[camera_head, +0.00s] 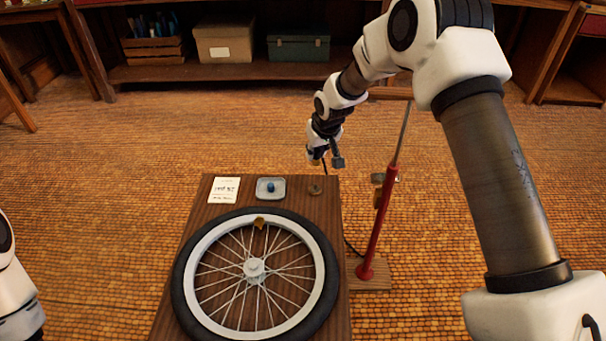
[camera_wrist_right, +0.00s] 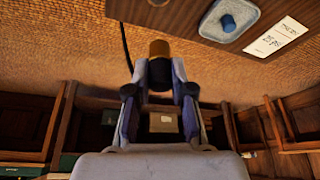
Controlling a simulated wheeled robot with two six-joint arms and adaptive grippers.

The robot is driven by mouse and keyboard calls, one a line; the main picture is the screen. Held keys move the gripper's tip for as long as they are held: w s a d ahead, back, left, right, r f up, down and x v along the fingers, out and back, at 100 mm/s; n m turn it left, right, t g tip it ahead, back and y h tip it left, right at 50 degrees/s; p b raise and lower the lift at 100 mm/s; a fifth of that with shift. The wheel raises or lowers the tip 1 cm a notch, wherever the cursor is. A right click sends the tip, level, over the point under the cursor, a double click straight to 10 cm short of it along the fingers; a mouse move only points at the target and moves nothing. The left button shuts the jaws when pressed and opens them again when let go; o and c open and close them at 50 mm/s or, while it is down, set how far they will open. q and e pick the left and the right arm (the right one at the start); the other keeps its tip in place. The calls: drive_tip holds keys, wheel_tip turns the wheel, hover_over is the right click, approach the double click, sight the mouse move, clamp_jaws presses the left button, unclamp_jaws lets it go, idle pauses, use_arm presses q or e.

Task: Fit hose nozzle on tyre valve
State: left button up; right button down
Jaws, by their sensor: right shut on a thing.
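A bicycle wheel with a black tyre (camera_head: 183,269) lies flat on the wooden board (camera_head: 170,303). A small brass-coloured piece (camera_head: 259,222), which looks like the valve area, sits at the far side of its rim. My right gripper (camera_head: 316,158) is above the board's far right corner, apart from the wheel. In the right wrist view the gripper (camera_wrist_right: 160,68) is shut on the brass-coloured hose nozzle (camera_wrist_right: 160,47), which sticks out beyond the fingertips. A black hose (camera_wrist_right: 127,45) shows beside it. My left gripper is out of view; only part of that arm shows at the left edge.
A red floor pump (camera_head: 383,222) stands right of the board. A shelf with boxes (camera_head: 224,42) is behind.

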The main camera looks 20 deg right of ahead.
drive_tip(key=shift+r, duration=0.3)
drive_tip(key=shift+r+p, duration=0.95)
drive_tip(key=shift+p, duration=0.2)
drive_tip(key=shift+f, duration=0.1)
